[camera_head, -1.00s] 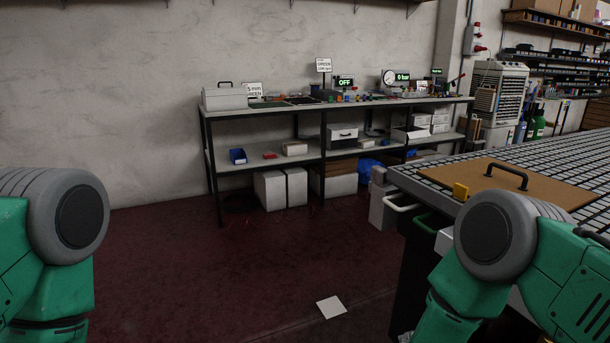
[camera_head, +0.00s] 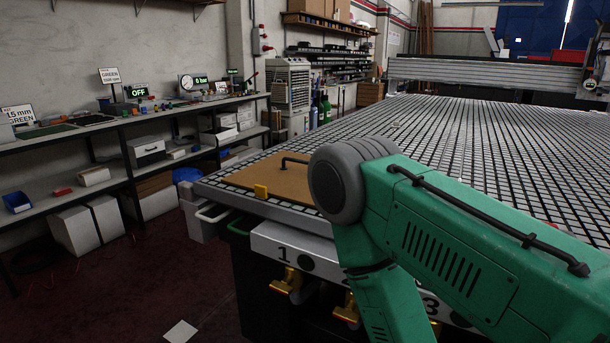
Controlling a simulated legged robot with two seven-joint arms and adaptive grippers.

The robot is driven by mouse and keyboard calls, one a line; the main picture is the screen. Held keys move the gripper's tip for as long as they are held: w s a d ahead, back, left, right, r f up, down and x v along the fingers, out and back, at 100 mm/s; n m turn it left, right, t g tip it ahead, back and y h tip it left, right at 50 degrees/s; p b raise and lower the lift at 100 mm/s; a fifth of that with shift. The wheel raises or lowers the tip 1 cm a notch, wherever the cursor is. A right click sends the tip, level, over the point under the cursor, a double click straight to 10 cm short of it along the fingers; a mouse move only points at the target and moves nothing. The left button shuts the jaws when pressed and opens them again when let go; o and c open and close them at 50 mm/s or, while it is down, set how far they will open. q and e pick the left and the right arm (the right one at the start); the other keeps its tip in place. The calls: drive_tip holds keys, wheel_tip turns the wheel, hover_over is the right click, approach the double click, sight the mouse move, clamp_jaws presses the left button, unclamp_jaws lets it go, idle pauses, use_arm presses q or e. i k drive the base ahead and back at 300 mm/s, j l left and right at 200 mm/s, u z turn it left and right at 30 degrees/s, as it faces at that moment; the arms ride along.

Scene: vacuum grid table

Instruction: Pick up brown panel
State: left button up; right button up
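The brown panel (camera_head: 262,182) lies flat on the near left corner of the grid table (camera_head: 480,140). My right arm's green links and grey joint cover the panel's right part. Neither of my grippers shows in the view. My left arm is out of the picture.
A wall bench (camera_head: 125,121) with boxes and tools stands at the left. Yellow valves (camera_head: 285,287) stick out below the table's front edge. A metal gantry beam (camera_head: 480,72) spans the table's far end. Red floor is clear at lower left, save a white sheet (camera_head: 181,331).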

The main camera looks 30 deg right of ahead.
sight(284, 173)
drive_tip(key=z, duration=0.9)
drive_tip(key=i+j+z, duration=0.1)
drive_tip(key=i+j, duration=0.25)
drive_tip(key=i+j+z, duration=0.1)
drive_tip(key=i+j, duration=0.3)
drive_tip(key=j, duration=0.2)
drive_tip(key=i+j+z, duration=0.1)
drive_tip(key=i+j, duration=0.2)
drive_tip(key=j, duration=0.2)
